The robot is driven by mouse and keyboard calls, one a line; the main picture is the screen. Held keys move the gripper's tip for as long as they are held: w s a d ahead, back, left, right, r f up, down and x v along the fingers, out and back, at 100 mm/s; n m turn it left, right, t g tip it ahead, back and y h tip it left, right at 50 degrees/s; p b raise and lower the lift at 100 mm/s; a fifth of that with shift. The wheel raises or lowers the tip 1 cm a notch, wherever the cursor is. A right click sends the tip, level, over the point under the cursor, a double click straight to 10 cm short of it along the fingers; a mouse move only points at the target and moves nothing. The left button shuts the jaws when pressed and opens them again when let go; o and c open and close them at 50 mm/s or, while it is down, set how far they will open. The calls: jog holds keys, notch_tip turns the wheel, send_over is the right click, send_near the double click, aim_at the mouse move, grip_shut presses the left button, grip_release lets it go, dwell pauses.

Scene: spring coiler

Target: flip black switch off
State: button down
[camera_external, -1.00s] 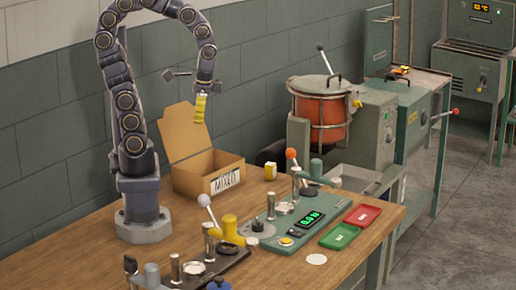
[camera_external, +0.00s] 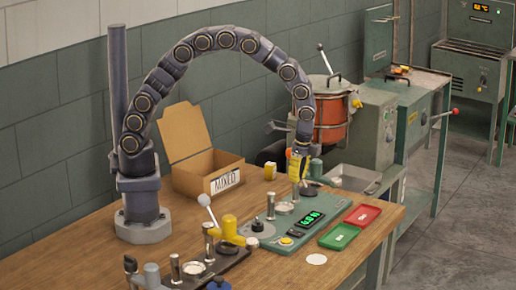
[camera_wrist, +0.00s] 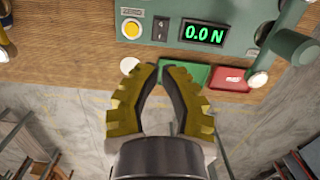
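The black switch (camera_wrist: 161,29) is a small black rocker on the green spring-tester panel (camera_wrist: 262,8), between a yellow button (camera_wrist: 131,28) and the display reading 0.0 N (camera_wrist: 204,34). In the external view the switch (camera_external: 299,231) is tiny, and its position is too small to tell. My gripper (camera_wrist: 160,70) has yellow ribbed fingers with dark inner pads. A gap shows between them, with nothing held. In the external view my gripper (camera_external: 298,179) points down above the back part of the tester, behind the display and switch.
A green tray (camera_external: 339,236) and a red tray (camera_external: 362,215) lie at the tester's right. A white disc (camera_external: 316,259) lies in front. A white-knobbed lever (camera_external: 205,201) stands on the left device. The cardboard box (camera_external: 208,182) is behind. Upright metal posts stand on the tester.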

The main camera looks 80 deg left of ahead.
aim_at(292, 232)
jog(key=shift+w+d+f, duration=0.35)
jog(key=shift+d+f, duration=0.05)
jog(key=shift+f, duration=0.15)
jog(key=f, duration=0.4)
jog(key=a+f, duration=0.1)
jog(key=f, duration=0.4)
jog(key=s+f, duration=0.1)
jog(key=f, duration=0.4)
jog(key=shift+s+a, duration=0.1)
jog(key=shift+a, duration=0.05)
jog(key=shift+s+f, duration=0.1)
jog(key=shift+f, duration=0.2)
